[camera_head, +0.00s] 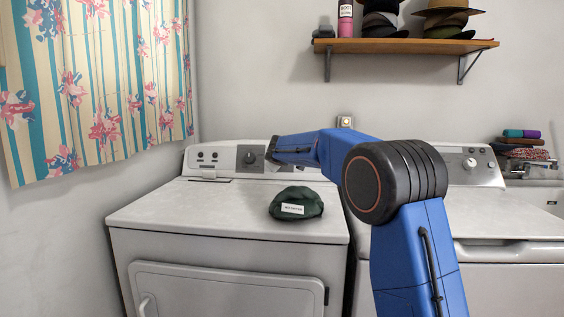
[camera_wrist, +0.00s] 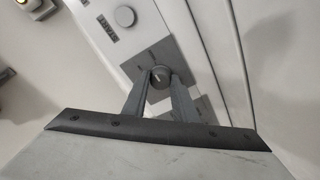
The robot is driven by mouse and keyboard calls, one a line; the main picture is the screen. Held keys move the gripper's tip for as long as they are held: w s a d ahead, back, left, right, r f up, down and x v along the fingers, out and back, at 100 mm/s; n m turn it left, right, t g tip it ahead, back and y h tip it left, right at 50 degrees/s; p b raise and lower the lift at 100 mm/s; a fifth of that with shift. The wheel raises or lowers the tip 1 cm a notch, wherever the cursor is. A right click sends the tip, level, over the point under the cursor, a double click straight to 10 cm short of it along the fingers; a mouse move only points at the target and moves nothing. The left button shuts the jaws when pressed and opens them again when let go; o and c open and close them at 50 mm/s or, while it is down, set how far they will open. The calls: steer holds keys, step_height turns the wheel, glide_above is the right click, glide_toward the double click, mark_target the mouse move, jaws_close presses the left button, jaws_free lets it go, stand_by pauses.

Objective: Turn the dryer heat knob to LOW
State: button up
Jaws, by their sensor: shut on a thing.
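The white dryer (camera_head: 150,208) stands at the left in the head view, its control panel along the back edge. My gripper (camera_head: 273,153) is at the right part of that panel. In the wrist view my gripper (camera_wrist: 160,82) has its two fingers on either side of a small round grey knob (camera_wrist: 158,74), shut on it. The knob sits on a grey plate (camera_wrist: 160,53) and shows a pale pointer mark. Its setting labels are too small to read. In the head view this knob is hidden by my gripper.
A second round knob (camera_head: 249,157) is left of my gripper; a knob with a label beside it shows in the wrist view (camera_wrist: 125,16). A dark green cap (camera_head: 296,203) lies on the dryer top. A washer (camera_head: 500,215) stands at right, under a hat shelf (camera_head: 400,46).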

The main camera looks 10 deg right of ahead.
steer(key=n, duration=0.3)
steer(key=shift+n, duration=0.3)
steer(key=shift+n+g, duration=0.3)
steer(key=shift+n, duration=1.7)
steer(key=shift+a, duration=0.1)
steer(key=o, duration=1)
steer(key=shift+o, duration=0.2)
steer(key=v, duration=1.7)
steer(key=shift+s, duration=0.2)
